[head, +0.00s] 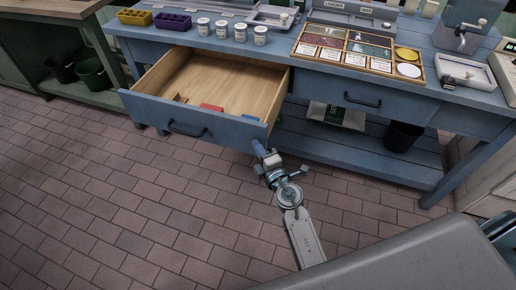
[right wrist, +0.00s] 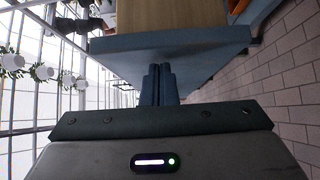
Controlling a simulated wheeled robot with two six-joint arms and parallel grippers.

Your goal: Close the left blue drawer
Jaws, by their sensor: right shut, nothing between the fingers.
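The left blue drawer (head: 205,124) is pulled well out of the blue workbench in the head view. Its wooden inside shows a red item (head: 211,107) and a small blue item (head: 250,117). Its front has a dark handle (head: 187,131). My right gripper (head: 262,150) is shut and empty at the right end of the drawer front. In the right wrist view the closed fingers (right wrist: 158,85) point at the blue drawer front (right wrist: 205,50), at or very near it; I cannot tell whether they touch. My left gripper is not in view.
The closed right drawer (head: 375,103) has its own handle. On the benchtop (head: 285,40) are a sectioned wooden tray (head: 346,70), several white jars (head: 222,29) and egg-box-like yellow and purple trays. A black bin (head: 402,136) stands on the lower shelf. The brick floor before the drawer is clear.

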